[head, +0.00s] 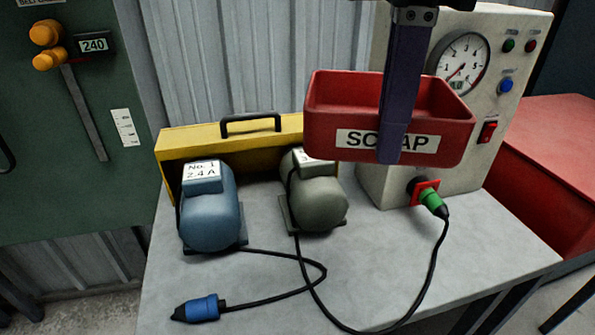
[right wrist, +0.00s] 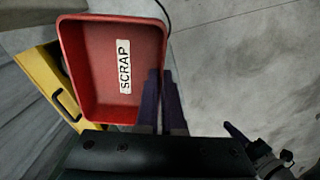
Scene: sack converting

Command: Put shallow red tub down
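The shallow red tub (head: 325,115) with a SCRAP label is in the air above the grey table (head: 380,262), in front of the gauge box. It looks empty and about level. My right gripper (head: 391,158) reaches down over its near wall. In the right wrist view, the purple fingers (right wrist: 164,78) close on the tub wall (right wrist: 70,50), one inside and one outside. A purple finger and dark body, seemingly my left gripper (right wrist: 240,136), show at lower right there, empty; its opening is unclear. The left gripper is out of the head view.
A blue motor (head: 208,222) and a grey-green motor (head: 320,205) stand before a yellow case (head: 235,130). The gauge box (head: 505,120) has a green plug (head: 433,202) in it. Cables and a blue plug (head: 200,309) lie on the table. Its front right is mostly bare.

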